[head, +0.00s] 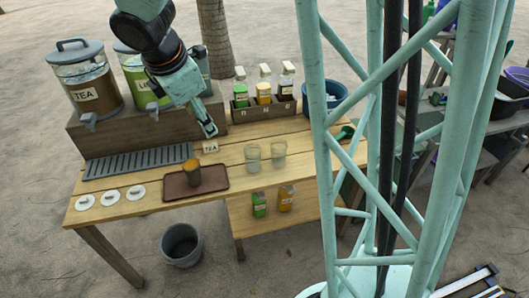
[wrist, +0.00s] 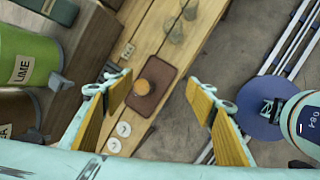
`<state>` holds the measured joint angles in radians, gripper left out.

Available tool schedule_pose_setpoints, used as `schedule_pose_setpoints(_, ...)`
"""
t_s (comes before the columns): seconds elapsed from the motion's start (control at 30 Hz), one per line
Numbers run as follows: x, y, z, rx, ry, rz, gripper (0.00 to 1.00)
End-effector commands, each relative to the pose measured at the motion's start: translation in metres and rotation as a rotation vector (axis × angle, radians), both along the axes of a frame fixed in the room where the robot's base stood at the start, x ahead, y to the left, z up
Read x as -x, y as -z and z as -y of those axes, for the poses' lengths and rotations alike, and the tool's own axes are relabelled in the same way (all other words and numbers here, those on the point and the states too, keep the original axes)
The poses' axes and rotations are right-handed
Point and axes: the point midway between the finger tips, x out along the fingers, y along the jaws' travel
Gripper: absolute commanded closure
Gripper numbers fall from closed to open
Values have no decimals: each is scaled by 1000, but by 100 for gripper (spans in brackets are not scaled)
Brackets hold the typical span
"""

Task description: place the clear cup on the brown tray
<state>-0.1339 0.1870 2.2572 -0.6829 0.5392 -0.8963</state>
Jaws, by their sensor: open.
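Two clear cups stand upright on the wooden table, a left one (head: 252,158) and a right one (head: 279,154), to the right of the brown tray (head: 217,183). An amber-brown filled cup (head: 192,173) stands on the tray. My gripper (head: 210,131) is open and empty, above the table behind the tray. In the wrist view my gripper (wrist: 157,90) has its yellow-padded fingers wide apart, with the tray (wrist: 166,76) and filled cup (wrist: 145,87) seen far below between them. The clear cups show near the top there, one (wrist: 190,11) above the other (wrist: 175,34).
Tea (head: 89,90) and lime (head: 140,78) dispensers stand on a raised shelf at the back left. A bottle rack (head: 265,110) and blue bucket (head: 323,98) stand at the back right. A grey grate (head: 138,162) and white discs (head: 110,197) lie left of the tray.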

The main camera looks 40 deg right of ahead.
Motion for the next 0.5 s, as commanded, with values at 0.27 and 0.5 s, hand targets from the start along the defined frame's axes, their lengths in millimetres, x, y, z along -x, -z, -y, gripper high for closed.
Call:
schedule_pose_setpoints(0.27,43,-38,11,-75,206,63,49)
schedule_pose_setpoints(0.5,81,-66,16,-146,380,115,49)
